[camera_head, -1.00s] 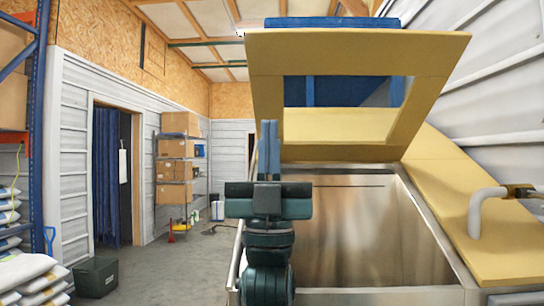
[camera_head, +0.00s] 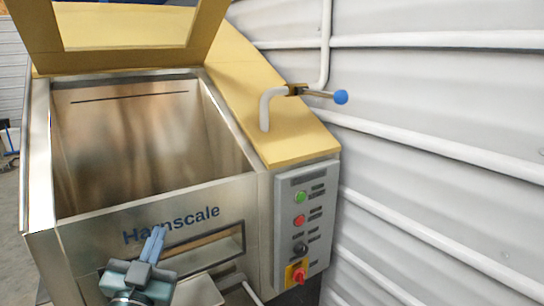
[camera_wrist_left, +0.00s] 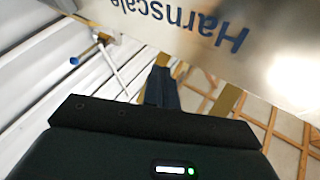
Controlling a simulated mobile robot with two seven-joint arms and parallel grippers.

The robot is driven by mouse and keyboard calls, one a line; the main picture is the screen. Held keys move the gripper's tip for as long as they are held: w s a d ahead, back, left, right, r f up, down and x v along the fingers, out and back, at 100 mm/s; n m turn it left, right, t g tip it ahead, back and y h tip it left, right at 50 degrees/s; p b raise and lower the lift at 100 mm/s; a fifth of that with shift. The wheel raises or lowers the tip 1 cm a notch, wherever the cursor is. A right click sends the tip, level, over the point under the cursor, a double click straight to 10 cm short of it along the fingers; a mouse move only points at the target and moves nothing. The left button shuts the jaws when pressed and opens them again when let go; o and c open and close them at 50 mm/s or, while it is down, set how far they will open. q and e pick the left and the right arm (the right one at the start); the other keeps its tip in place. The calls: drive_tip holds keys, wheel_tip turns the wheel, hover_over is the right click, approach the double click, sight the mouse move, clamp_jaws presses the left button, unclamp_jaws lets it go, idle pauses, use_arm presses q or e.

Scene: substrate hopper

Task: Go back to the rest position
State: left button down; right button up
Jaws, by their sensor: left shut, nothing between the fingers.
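My left gripper (camera_head: 154,243) is in the lower left of the head view, in front of the steel hopper's front panel (camera_head: 90,245). Its two blue fingers are together with nothing between them, pointing up near the "Harnscale" lettering. In the left wrist view the shut fingers (camera_wrist_left: 161,87) show at the middle, with the lettered steel panel (camera_wrist_left: 225,50) upside down beyond them. I cannot tell the exact gap to the panel. My right gripper is in neither view.
The hopper's yellow lid (camera_head: 45,40) stands open above the empty-looking steel bin (camera_head: 140,140). A control box (camera_head: 305,225) with buttons and a red knob is on the front right. A white pipe with a blue-ended valve handle (camera_head: 340,97) rises from the yellow top.

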use_arm(q)
drive_tip(key=s+d+f+g+p, duration=0.1)
drive_tip(key=s+d+f+g, duration=0.1)
drive_tip(key=s+f+g, duration=0.2)
drive_tip(key=s+d+f+g+h+p, duration=0.1)
drive_tip(key=s+d+f+g, duration=0.1)
drive_tip(key=s+f, duration=0.8)
drive_tip(key=s+d+f+g+h+p, duration=0.1)
drive_tip(key=s+d+f+g, duration=0.2)
drive_tip(key=f, duration=1.1)
drive_tip(key=s+g, duration=0.2)
drive_tip(key=s, duration=0.1)
drive_tip(key=shift+s+f+n+g, duration=0.3)
drive_tip(key=shift+s+f+n, duration=0.1)
